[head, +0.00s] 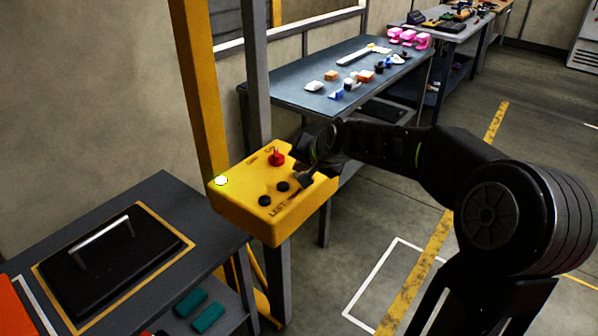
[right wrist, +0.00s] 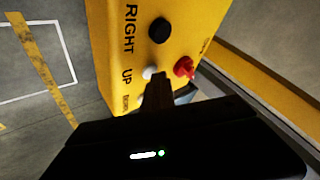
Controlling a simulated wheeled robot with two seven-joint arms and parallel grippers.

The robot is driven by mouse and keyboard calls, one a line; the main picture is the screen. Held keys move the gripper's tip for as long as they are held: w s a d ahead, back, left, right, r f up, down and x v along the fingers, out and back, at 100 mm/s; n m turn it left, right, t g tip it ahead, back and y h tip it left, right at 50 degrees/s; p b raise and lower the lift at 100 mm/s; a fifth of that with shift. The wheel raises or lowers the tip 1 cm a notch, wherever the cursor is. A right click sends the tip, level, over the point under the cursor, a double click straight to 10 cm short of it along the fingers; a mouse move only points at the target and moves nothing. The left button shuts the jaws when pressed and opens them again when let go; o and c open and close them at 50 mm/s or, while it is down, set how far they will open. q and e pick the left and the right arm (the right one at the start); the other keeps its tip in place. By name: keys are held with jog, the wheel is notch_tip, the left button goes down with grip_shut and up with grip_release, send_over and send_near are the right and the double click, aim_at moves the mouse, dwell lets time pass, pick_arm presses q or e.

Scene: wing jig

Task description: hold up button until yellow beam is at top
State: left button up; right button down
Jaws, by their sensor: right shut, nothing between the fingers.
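The yellow control box (head: 245,205) is on a post in the head view, with black buttons (head: 265,200), a red knob (head: 276,157) and a lit lamp (head: 221,181). My right gripper (head: 305,178) is shut and empty at the box's right side. In the right wrist view, its fingertips (right wrist: 157,84) are at a pale grey button (right wrist: 150,73) beside the label "UP". I cannot tell whether they touch or press it. My left gripper is out of view.
A blue-topped table (head: 300,98) with small parts stands behind the box. A grey bench (head: 165,190) with a black handled panel (head: 110,262) is at the left. A grey post (head: 257,80) rises behind the box. The floor at the right is mostly clear.

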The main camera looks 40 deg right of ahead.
dwell(0.5)
jog(key=shift+r+p, duration=0.65)
jog(key=shift+r, duration=0.2)
jog(key=shift+r, duration=0.1)
jog(key=shift+r+p, duration=1.85)
jog(key=shift+r, duration=0.6)
